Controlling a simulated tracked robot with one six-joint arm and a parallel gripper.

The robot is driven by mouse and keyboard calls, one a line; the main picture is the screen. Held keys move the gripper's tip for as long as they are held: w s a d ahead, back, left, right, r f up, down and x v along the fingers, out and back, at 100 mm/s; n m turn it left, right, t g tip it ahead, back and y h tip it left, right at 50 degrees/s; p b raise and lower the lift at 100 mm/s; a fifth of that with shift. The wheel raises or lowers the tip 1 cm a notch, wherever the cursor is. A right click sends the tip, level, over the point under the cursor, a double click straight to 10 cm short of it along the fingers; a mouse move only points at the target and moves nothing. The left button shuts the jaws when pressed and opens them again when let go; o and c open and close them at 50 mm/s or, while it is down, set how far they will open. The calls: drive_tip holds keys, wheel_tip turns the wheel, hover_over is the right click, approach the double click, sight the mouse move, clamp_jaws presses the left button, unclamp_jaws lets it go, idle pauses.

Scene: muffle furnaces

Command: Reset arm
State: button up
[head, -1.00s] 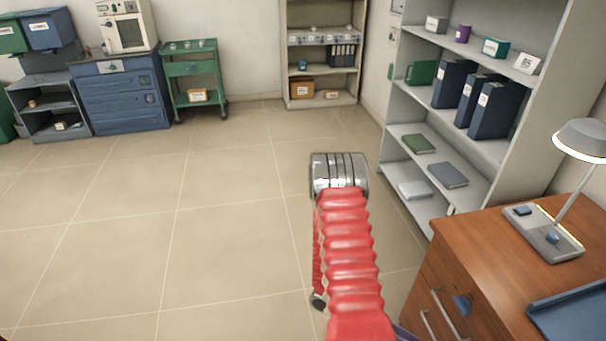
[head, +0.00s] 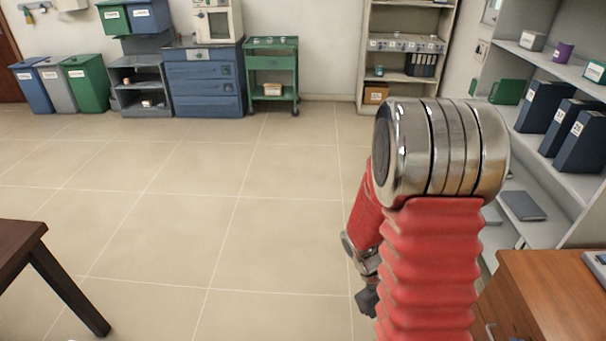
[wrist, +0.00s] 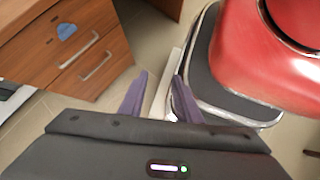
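My arm, with its red ribbed sleeve and metal joint, is raised and folded on the right side of the head view. My gripper (wrist: 161,76) shows two purple fingers in the wrist view, apart with nothing held between them. In the head view the dark end of the arm hangs low beside the sleeve, and its fingers cannot be made out there.
A wooden drawer cabinet (head: 545,290) stands at the lower right, also close in the wrist view (wrist: 60,45). A grey shelf (head: 540,165) with binders is behind it. A dark table (head: 22,238) is at left. The middle floor is clear.

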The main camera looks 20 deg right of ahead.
drive_tip(key=w+a+r+m+t+y, duration=0.1)
drive_tip(key=w+a+r+m+t, duration=0.1)
drive_tip(key=w+a+r+t, duration=0.3)
drive_tip(key=w+a+r+m+t, duration=0.2)
drive_tip(key=a+r, duration=0.4)
drive_tip(key=r, duration=0.2)
drive_tip(key=a+r+n+t+y, duration=0.1)
drive_tip(key=a+r+t, duration=0.5)
drive_tip(key=r, duration=0.7)
drive_tip(key=shift+s+a+n, duration=0.15)
drive_tip(key=shift+a+n, duration=0.25)
drive_tip(key=shift+a, duration=0.95)
